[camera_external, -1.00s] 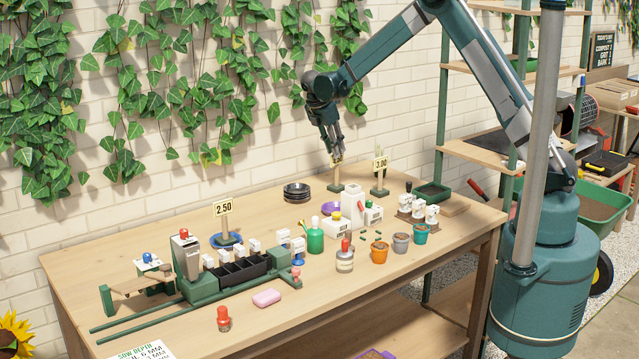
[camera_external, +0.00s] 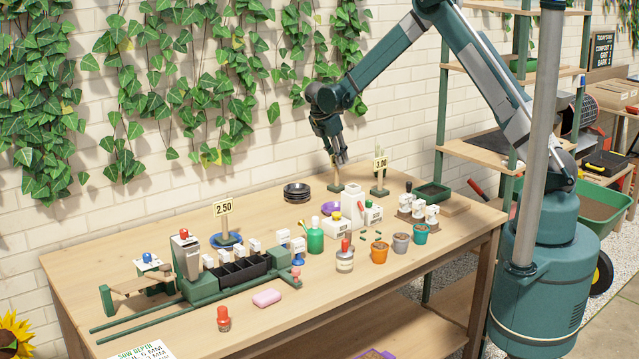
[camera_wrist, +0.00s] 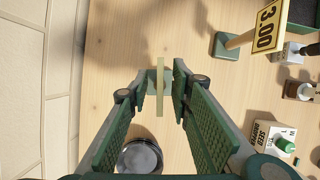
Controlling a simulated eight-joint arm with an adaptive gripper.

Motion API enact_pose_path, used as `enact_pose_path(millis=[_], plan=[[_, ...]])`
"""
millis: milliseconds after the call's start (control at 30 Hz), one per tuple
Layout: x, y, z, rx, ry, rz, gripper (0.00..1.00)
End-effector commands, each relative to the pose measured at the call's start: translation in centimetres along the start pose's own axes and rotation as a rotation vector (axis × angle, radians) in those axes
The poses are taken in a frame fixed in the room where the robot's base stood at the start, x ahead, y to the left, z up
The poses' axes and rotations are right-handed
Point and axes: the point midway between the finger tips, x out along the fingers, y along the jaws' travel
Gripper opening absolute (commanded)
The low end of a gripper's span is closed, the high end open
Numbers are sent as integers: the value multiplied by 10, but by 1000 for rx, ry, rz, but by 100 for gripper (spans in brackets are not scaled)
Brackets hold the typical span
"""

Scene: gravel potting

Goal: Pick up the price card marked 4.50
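A price card (camera_wrist: 160,70) on a stand with a small green base (camera_external: 337,187) is at the back of the table. In the wrist view the card shows edge-on as a thin pale strip, so its number cannot be read. My gripper (camera_external: 340,163) points down over this stand, and its fingers hide the card in the external view. In the wrist view my gripper (camera_wrist: 159,78) is open, with a finger on each side of the card and gaps visible. No card reading 4.50 is legible. Other cards read 3.00 (camera_external: 380,164) and 2.50 (camera_external: 223,208).
The 3.00 card (camera_wrist: 267,27) stands close to the right of my gripper. Dark stacked saucers (camera_external: 297,192) are to the left, and a white bottle (camera_external: 352,204) is in front. The brick wall (camera_external: 250,150) is behind.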

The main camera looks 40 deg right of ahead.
Motion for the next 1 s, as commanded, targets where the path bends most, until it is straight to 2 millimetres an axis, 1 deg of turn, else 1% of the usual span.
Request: enact_pose_path(millis=[100,267,300,567,733,867,1000], plan=[[0,0,0,0,0,0,22],[0,0,0,0,0,0,1],[0,0,0,0,0,0,0],[0,0,0,0,0,0,0],[-4,0,2,0,0,0,0],[-12,0,5,0,0,0,0],[-26,0,11,0,0,0,0]])
